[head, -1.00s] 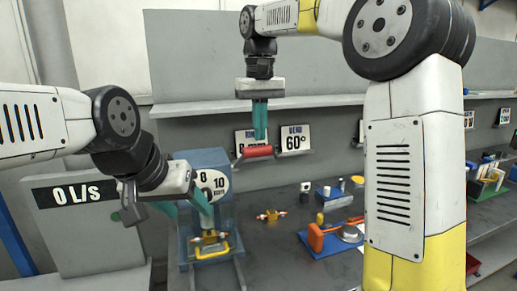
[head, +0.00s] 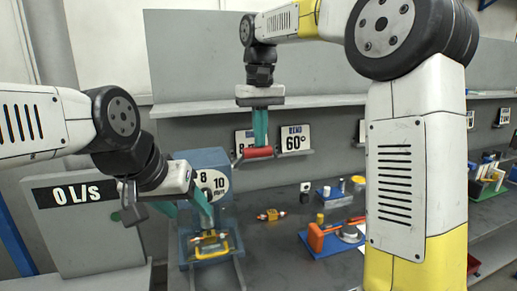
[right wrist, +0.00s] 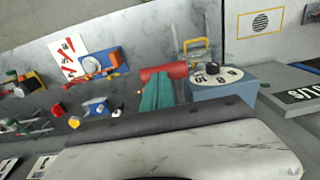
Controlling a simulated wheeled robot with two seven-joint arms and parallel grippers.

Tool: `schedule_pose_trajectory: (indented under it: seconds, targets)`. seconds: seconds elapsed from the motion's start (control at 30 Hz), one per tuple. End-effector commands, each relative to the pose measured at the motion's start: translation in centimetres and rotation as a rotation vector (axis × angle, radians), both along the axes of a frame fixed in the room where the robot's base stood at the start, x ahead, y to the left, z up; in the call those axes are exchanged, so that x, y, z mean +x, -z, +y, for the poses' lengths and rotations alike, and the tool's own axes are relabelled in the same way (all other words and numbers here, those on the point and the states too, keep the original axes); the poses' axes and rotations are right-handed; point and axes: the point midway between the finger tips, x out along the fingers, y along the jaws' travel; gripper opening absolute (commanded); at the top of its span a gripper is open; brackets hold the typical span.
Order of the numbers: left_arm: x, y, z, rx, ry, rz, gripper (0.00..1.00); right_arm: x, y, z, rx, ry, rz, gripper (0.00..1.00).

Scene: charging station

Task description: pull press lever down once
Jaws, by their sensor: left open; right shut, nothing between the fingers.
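The press (head: 200,160) is a blue machine with a round white dial, left of centre in the head view. Its lever ends in a red cylindrical grip (head: 258,152), held up in front of the back wall. My right gripper (head: 261,143) is shut and empty, pointing down, with its teal fingertips at the red grip's top; I cannot tell whether they touch. In the right wrist view the red grip (right wrist: 163,72) lies just beyond the teal fingertips (right wrist: 158,82). My left gripper (head: 188,212) is open in front of the press, partly hiding it, near yellow parts (head: 208,240).
A small orange and yellow part (head: 270,215) lies on the dark bench right of the press. An orange clamp on a blue board (head: 330,240) is farther right. A sign (head: 295,138) stands behind the lever. A grey panel reads "0 L/s" (head: 75,195).

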Motion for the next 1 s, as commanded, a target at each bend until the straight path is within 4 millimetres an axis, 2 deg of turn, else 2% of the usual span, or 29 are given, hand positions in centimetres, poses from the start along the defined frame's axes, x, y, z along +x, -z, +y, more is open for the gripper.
schedule_pose_trajectory:
  seconds: [0.27, 0.67, 1.0]
  targets:
    - [0.0, 0.0, 0.0, 0.0, 0.0, 0.0, 0.57, 0.0, 0.9, 0.0, 0.001, 0.001, -0.002, 0.0]
    - [0.0, 0.0, 0.0, 0.0, 0.0, 0.0, 0.57, -1.0, 2.7, -0.4, 0.0, 0.001, -0.001, 0.0]
    - [0.0, 0.0, 0.0, 0.0, 0.0, 0.0, 0.57, -1.2, 2.9, -0.4, 0.0, 0.001, -0.001, 0.0]
